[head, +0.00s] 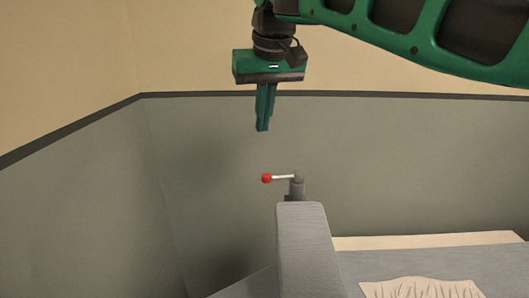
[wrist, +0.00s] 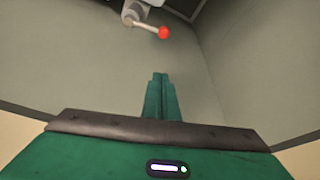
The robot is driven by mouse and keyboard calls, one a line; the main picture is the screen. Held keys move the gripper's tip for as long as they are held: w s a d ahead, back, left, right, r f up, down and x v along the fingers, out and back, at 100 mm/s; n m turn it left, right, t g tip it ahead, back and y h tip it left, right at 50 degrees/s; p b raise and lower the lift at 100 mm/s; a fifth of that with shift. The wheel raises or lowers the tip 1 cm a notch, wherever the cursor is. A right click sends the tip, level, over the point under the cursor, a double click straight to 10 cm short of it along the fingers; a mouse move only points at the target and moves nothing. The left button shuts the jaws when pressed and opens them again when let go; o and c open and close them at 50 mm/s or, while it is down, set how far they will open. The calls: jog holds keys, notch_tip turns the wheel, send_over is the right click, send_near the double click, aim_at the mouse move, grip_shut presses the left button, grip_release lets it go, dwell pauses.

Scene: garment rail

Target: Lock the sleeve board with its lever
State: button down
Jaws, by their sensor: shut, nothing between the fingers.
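The lever (head: 283,177) is a thin pale rod with a red ball knob (head: 266,178) at its left end. It sits on a grey post at the far end of the sleeve board (head: 305,240), a long grey padded board. In the head view the lever points left and lies about level. My gripper (head: 262,130) is shut and empty, pointing down, above the knob and apart from it. In the wrist view my gripper (wrist: 160,76) shows with fingers together, and the red knob (wrist: 163,32) is beyond the fingertips, near the top.
A grey-blue table surface (head: 245,283) lies under the board. A cream cloth with pleats (head: 420,288) lies at the lower right, and a pale strip (head: 430,241) runs behind it. Grey and beige walls stand behind. The space left of the lever is clear.

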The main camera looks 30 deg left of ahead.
aim_at(282, 177)
notch_tip(282, 177, down, 10)
jog(key=shift+s+d+f, duration=0.15)
jog(key=shift+f, duration=0.05)
dwell(0.5)
